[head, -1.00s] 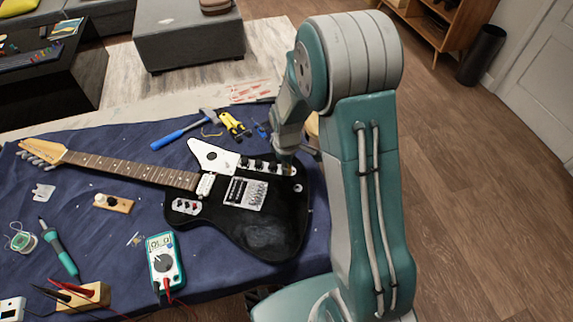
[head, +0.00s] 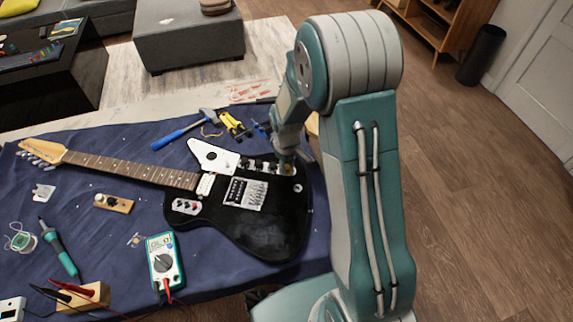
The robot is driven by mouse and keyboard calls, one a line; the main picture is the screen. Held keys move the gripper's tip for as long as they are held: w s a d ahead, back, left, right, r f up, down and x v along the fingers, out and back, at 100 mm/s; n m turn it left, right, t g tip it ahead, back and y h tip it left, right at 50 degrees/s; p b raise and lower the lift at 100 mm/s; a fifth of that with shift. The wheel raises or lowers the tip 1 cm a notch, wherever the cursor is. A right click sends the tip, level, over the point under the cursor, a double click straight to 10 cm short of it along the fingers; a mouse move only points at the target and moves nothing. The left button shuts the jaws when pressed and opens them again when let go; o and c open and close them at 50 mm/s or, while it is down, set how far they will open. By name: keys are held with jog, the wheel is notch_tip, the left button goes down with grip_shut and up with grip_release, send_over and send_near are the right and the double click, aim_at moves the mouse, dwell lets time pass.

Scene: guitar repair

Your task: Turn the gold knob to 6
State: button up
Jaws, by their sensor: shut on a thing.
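A black electric guitar (head: 260,235) with a white pickguard (head: 212,156) lies face up on a blue cloth, its neck pointing to the upper left. A row of black knobs (head: 255,163) runs along the plate near the guitar's upper right edge. My gripper (head: 288,165) is at the right end of this row, pointing down, shut on a small knob there. A bit of gold (head: 287,170) shows at the gripper's tip. The gripper and arm hide most of the held knob, and its pointer and number cannot be read.
A blue-handled hammer (head: 180,132) and yellow pliers (head: 233,124) lie behind the guitar. A multimeter (head: 164,262), a soldering iron (head: 58,250) and a small wooden block with a knob (head: 113,203) lie at the front left on the blue cloth (head: 110,235).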

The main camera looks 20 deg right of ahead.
jog(key=shift+s, duration=0.1)
jog(key=o, duration=0.4)
jog(key=shift+n, duration=1.5)
jog(key=shift+n, duration=1.5)
